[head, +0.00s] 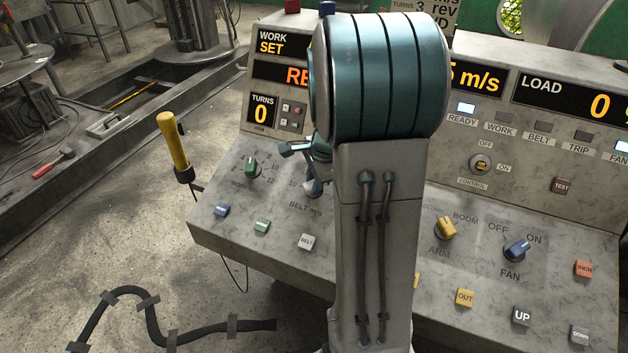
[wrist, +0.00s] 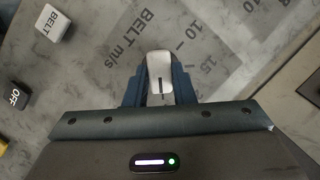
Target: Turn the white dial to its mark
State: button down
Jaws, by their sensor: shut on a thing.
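The white dial (wrist: 159,68) is between the fingers of my gripper (wrist: 160,88) in the wrist view. The gripper is shut on it. A short dark line shows on the dial's near part. Scale numbers 10 and 15 are printed on the panel beyond and to the right of it, with the words BELT m/s (wrist: 132,38) to the left. Part of the scale is hidden by my gripper, and I cannot tell which mark the dial points at. In the head view my gripper (head: 313,186) is at the panel, and my arm hides most of the dial.
A green knob (head: 252,167) stands left of my gripper, with a white BELT button (head: 306,242) below. A yellow knob (head: 445,228) and blue FAN knob (head: 517,249) are to the right. A yellow-handled lever (head: 173,142) rises beside the console's left edge.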

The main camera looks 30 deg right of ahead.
dwell(0.3)
jog(key=c, duration=1.2)
grip_release()
jog(key=shift+r, duration=0.15)
jog(key=v, duration=1.3)
jog(key=shift+r+p, duration=0.25)
jog(key=shift+p, duration=0.1)
jog(key=shift+s, duration=0.2)
jog(key=s+a+f+n, duration=0.2)
jog(key=s+a+n, duration=0.5)
jog(key=n, duration=0.2)
jog(key=s+a+f+n, duration=0.2)
jog(key=s+a+n, duration=0.6)
jog(key=n, duration=0.1)
jog(key=shift+a+f+n+h, duration=0.3)
jog(key=shift+a+n+h, duration=0.05)
jog(key=shift+n+h, duration=0.05)
